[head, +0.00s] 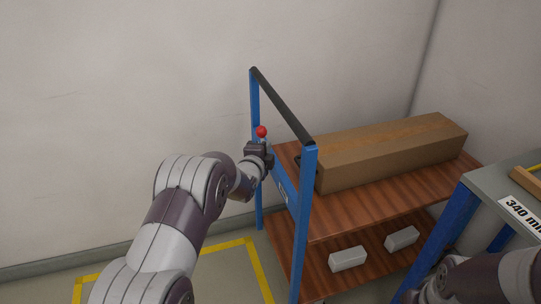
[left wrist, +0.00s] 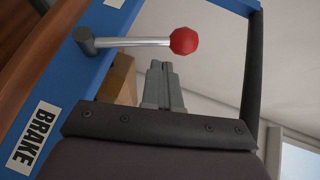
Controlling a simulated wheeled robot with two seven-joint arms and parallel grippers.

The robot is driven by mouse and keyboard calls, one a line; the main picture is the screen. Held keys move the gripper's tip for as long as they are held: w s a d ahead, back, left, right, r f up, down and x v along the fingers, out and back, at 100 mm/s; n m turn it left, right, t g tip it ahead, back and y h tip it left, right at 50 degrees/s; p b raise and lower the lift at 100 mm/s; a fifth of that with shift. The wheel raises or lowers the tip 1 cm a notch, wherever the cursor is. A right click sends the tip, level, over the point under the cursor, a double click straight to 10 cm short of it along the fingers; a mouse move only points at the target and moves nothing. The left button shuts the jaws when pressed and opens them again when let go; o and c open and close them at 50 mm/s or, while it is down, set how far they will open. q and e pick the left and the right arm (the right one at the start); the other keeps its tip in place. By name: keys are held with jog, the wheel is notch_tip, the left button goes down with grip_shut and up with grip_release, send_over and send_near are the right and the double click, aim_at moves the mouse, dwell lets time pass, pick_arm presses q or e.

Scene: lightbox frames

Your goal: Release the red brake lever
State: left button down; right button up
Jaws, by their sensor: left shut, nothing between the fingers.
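The brake lever is a silver rod with a red knob (left wrist: 184,41) on its end, fixed by a grey pivot to the blue cart frame in the left wrist view. In the head view the red knob (head: 261,131) shows just above my left gripper (head: 262,147) at the cart's handle end. My left gripper's fingers (left wrist: 161,72) are shut and empty. Their tips are close to the rod and knob; I cannot tell whether they touch. My right gripper is not in view.
The blue-framed cart has a black handle bar (head: 283,105) and wooden shelves (head: 350,213). A long cardboard box (head: 390,150) lies on the top shelf and two pale blocks (head: 348,259) on the lower one. A grey-topped table (head: 500,185) stands at right. A wall is behind.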

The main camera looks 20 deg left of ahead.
pick_arm(q)
jog(key=shift+w+a+n+g+p, duration=0.15)
jog(key=shift+w+a+g+p, duration=0.15)
jog(key=shift+w, duration=0.2)
jog(key=shift+w+a+n+g+p, duration=0.15)
jog(key=shift+w+a+g+p, duration=0.05)
jog(key=shift+w+a+g, duration=0.2)
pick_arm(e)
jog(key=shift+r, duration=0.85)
pick_arm(q)
jog(key=shift+w+r, duration=0.1)
jog(key=shift+r, duration=0.15)
jog(key=shift+d, duration=0.1)
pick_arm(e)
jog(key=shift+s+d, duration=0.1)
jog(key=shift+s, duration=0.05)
